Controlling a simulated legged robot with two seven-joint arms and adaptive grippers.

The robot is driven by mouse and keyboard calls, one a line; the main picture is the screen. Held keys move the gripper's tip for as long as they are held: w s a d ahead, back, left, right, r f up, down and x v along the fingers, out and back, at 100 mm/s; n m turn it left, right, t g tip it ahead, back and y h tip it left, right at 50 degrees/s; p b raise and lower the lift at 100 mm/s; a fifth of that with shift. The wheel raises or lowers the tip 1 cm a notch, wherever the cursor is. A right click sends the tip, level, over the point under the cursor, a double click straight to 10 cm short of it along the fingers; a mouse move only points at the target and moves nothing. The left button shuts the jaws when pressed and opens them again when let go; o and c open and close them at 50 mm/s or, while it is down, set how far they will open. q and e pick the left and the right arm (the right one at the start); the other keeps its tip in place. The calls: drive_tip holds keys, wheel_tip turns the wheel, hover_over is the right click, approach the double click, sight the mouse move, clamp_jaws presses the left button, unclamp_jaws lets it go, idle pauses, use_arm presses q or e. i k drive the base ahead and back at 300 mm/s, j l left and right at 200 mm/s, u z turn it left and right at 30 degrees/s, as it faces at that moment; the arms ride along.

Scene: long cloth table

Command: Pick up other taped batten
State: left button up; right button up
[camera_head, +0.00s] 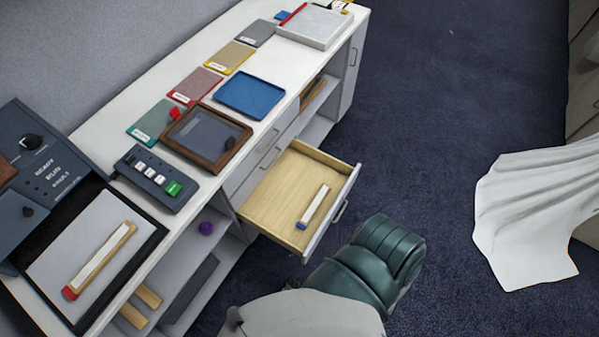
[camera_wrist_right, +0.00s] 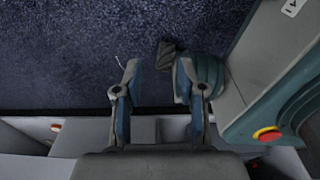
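One batten (camera_head: 100,260) with a white strip and red tape at its near end lies on a dark-framed grey pad (camera_head: 70,232) on the table at lower left. Another batten (camera_head: 314,205), pale with a white strip and blue tape at its near end, lies inside the open wooden drawer (camera_head: 270,203). My right gripper (camera_wrist_right: 157,75) is open and empty in the right wrist view, with dark carpet beyond its fingers. Neither batten can be made out in that view. My left gripper is not in view.
A brown-framed tray (camera_head: 203,138), a blue tray (camera_head: 250,93), a button box (camera_head: 157,178) and several coloured cards stand along the table. A purple ball (camera_head: 206,228) sits on a shelf below. White cloth (camera_head: 535,215) hangs at right.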

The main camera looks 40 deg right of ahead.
sight(312, 208)
drive_tip(key=k+l+z, duration=0.15)
drive_tip(key=z, duration=1.4)
